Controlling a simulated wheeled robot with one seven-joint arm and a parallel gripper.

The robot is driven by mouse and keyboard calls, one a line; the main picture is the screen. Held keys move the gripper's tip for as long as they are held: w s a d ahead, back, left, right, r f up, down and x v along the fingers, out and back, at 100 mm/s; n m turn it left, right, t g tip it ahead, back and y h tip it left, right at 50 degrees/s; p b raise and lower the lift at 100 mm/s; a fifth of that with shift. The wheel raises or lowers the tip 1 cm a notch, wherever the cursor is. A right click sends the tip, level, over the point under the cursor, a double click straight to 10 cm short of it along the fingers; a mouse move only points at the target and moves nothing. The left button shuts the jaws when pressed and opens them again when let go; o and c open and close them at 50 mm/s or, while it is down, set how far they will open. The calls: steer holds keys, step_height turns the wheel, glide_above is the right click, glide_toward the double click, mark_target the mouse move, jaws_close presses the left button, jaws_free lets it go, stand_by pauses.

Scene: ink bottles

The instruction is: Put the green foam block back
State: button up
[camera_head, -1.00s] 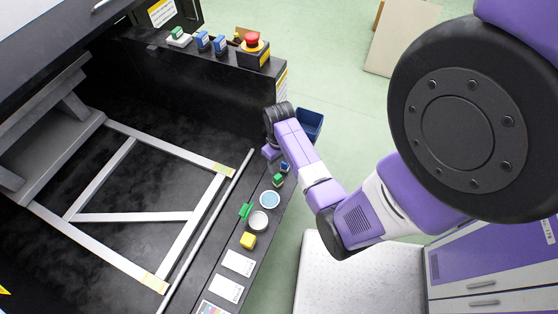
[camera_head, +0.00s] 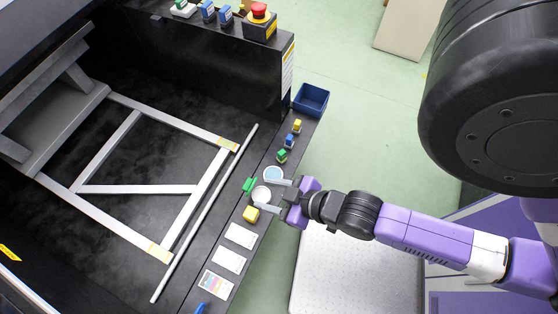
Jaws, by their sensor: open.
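A small green block (camera_head: 249,186), which looks like the foam block, lies on the black ledge. It is just left of two round dishes, one with blue contents (camera_head: 273,174) and one whitish (camera_head: 261,195). My gripper (camera_head: 262,194) reaches in from the right with its two pale fingers apart and pointing left. The whitish dish appears between the fingertips, and the green block is just beyond them. I cannot tell the fingers' height above the ledge. Nothing is held.
Small green (camera_head: 282,156), blue (camera_head: 293,141) and yellow (camera_head: 297,126) bottles stand up the ledge. A blue bin (camera_head: 311,100) is at its far end. White cards (camera_head: 240,236) lie nearer. A long rod (camera_head: 205,212) runs left of the ledge.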

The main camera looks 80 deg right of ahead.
steer(key=s+a+r+n+t+y, duration=0.1)
steer(key=s+a+r+t, duration=0.1)
steer(key=r, duration=0.6)
steer(key=s+a+r+t+y, duration=0.1)
steer(key=a+r+t, duration=0.1)
steer(key=r, duration=0.6)
steer(key=shift+s+a+r+n+y, duration=0.35)
steer(key=shift+a+r+n+y, duration=0.05)
steer(key=shift+a, duration=0.5)
